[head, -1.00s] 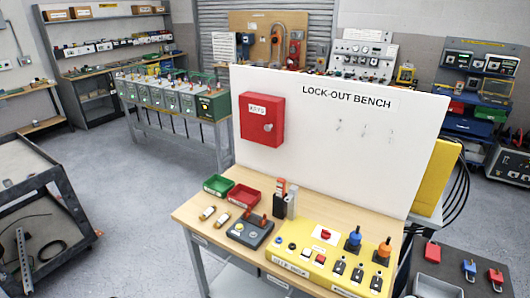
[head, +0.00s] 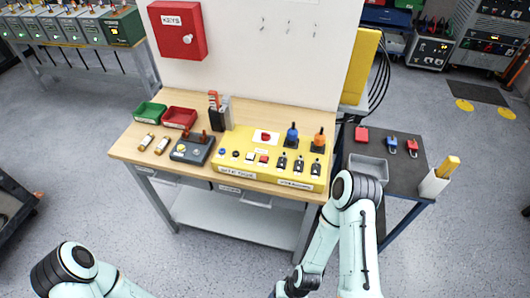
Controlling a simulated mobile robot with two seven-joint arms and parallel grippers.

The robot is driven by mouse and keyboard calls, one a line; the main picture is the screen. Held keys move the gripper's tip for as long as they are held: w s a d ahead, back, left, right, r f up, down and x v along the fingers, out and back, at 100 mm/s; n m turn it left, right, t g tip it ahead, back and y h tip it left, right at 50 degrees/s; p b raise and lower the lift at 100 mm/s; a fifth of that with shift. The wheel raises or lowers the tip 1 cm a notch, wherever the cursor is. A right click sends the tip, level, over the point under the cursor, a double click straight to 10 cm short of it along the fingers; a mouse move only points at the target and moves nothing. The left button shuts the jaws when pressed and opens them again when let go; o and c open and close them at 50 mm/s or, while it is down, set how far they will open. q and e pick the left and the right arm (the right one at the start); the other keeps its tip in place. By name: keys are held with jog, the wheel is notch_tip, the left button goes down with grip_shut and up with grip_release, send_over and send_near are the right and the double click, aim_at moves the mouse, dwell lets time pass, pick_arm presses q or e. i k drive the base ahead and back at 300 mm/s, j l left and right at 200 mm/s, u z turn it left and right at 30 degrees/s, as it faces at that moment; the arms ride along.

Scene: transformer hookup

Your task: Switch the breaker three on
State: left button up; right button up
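A yellow control panel (head: 228,172) lies on the wooden bench. Three black toggle switches stand in a row on its right half: a left one (head: 282,163), a middle one (head: 299,167) and a right one (head: 315,171). Their numbers and lever positions are too small to read, so I cannot tell which is breaker three or how it is set. My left arm shows only at the bottom left. My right arm is in front of the bench's right end, its lower part running down to the bottom edge. Neither gripper's fingers show.
A blue-topped knob (head: 292,133) and an orange-topped knob (head: 318,138) rise behind the toggles. A grey box (head: 191,149) sits left of the panel. A red key cabinet (head: 178,30) hangs behind. A dark side table (head: 400,173) with padlocks stands right. Floor in front is free.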

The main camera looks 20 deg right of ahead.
aim_at(316, 167)
jog(key=k+l+z, duration=0.15)
jog(key=z, duration=0.9)
